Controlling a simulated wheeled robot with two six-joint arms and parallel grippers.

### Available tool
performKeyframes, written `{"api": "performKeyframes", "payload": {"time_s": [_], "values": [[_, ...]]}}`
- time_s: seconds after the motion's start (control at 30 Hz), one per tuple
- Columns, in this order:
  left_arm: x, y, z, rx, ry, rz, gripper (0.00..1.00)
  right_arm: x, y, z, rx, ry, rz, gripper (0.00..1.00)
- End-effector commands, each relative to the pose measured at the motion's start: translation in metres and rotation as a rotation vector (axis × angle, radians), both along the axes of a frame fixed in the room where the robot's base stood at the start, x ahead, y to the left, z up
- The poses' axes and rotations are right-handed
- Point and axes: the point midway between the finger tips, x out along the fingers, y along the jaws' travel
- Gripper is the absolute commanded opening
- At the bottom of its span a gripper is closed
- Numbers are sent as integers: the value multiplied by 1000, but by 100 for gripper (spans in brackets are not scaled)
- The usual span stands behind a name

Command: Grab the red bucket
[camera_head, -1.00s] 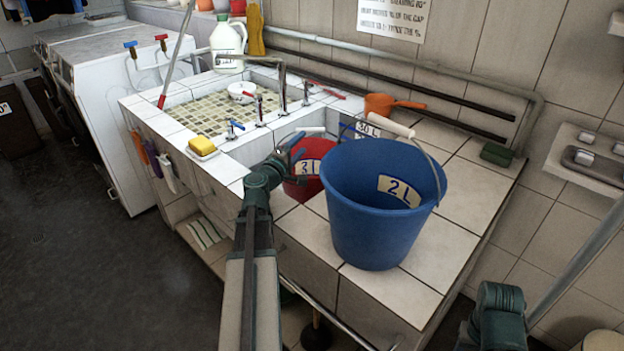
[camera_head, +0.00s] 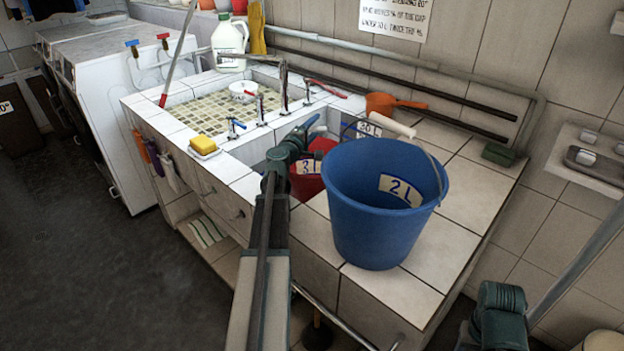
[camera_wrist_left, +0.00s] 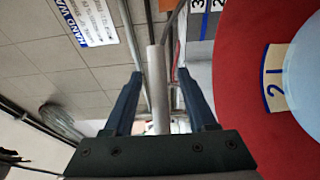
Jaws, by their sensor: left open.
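My left gripper (camera_head: 308,129) is open at the bucket's upper left side. In the wrist view its two fingers (camera_wrist_left: 160,88) stand on either side of a pale cylindrical bar (camera_wrist_left: 157,88), which looks like the bucket's handle grip. I cannot tell whether the fingers touch it. My right gripper is not in view.
A large blue bucket (camera_head: 375,230) stands just right of the red one, close to my left arm. An orange dipper (camera_head: 381,103) is behind. Taps, a yellow sponge (camera_head: 203,144) and the sink basin (camera_head: 215,116) lie to the left. Pipes run along the wall.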

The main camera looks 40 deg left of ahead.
Motion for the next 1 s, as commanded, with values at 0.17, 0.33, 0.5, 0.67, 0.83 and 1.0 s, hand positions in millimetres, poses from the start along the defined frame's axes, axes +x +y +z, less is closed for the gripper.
{"api": "performKeyframes", "payload": {"time_s": [0.17,0.33,0.5,0.67,0.83,1.0], "values": [[13,2,0,0,0,-2,57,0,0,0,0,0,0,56],[12,1,0,0,0,-1,52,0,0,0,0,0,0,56],[12,2,0,0,0,-1,21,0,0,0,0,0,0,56],[12,2,0,0,0,-1,0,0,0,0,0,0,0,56],[12,2,0,0,0,-1,0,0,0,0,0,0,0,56],[12,1,0,0,0,-1,0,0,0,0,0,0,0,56]]}}
